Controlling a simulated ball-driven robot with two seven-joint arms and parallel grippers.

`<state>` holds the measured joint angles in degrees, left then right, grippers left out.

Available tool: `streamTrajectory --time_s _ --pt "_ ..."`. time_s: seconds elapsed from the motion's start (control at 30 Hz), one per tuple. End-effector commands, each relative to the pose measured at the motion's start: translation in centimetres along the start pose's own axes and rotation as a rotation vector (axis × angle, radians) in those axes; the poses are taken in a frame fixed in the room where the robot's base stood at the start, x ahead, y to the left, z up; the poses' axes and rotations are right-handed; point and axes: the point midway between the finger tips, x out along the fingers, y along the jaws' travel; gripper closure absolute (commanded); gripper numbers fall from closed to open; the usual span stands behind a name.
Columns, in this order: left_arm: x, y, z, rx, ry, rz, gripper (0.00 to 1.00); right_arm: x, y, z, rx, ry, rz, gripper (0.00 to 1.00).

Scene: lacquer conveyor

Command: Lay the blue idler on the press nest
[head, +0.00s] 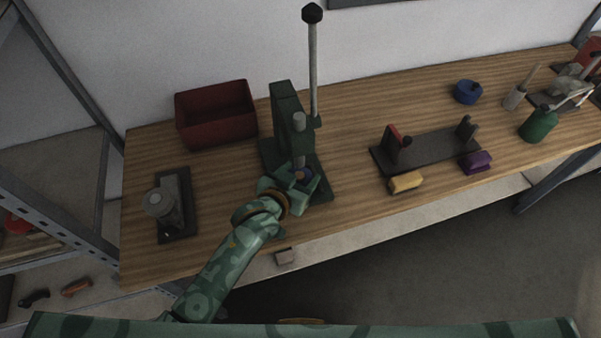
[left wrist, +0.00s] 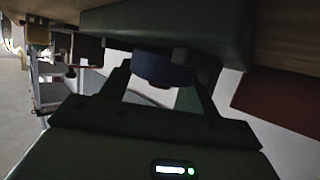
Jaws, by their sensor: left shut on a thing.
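The blue idler (head: 306,173), a round dark blue piece, is between the fingers of my left gripper (head: 302,180), under the ram of the green press (head: 287,118). In the left wrist view the idler (left wrist: 165,69) sits between the two fingertips, close to the dark press base (left wrist: 170,25). My left gripper is shut on it. The press nest is hidden behind the gripper and idler, so I cannot tell if the idler touches it. My right gripper is not in view.
The press lever (head: 313,65) stands upright. A red bin (head: 216,114) is at the back left, a dark fixture (head: 176,205) at the left. A black stand (head: 430,153), yellow block (head: 405,182) and purple block (head: 475,162) are to the right. A blue round container (head: 467,92) is farther back.

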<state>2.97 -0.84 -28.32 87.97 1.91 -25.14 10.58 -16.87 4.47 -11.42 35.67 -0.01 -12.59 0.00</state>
Motion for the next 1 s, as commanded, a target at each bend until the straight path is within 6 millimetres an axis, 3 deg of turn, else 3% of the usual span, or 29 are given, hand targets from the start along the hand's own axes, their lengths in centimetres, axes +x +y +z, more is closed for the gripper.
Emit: streamTrajectory --time_s 0.2,0.87,0.9,1.0 --pt "0.02 -0.02 -0.1 -0.001 0.004 0.0 0.68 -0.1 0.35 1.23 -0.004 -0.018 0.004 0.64" --pt "-0.07 0.03 0.04 -0.002 0.004 0.001 0.68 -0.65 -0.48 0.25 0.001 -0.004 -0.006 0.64" --pt "-0.07 0.03 0.04 -0.002 0.004 0.001 0.36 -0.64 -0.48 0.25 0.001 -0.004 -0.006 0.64" --pt "-0.07 0.03 0.04 -0.002 0.004 0.001 0.14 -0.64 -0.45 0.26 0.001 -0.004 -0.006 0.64"
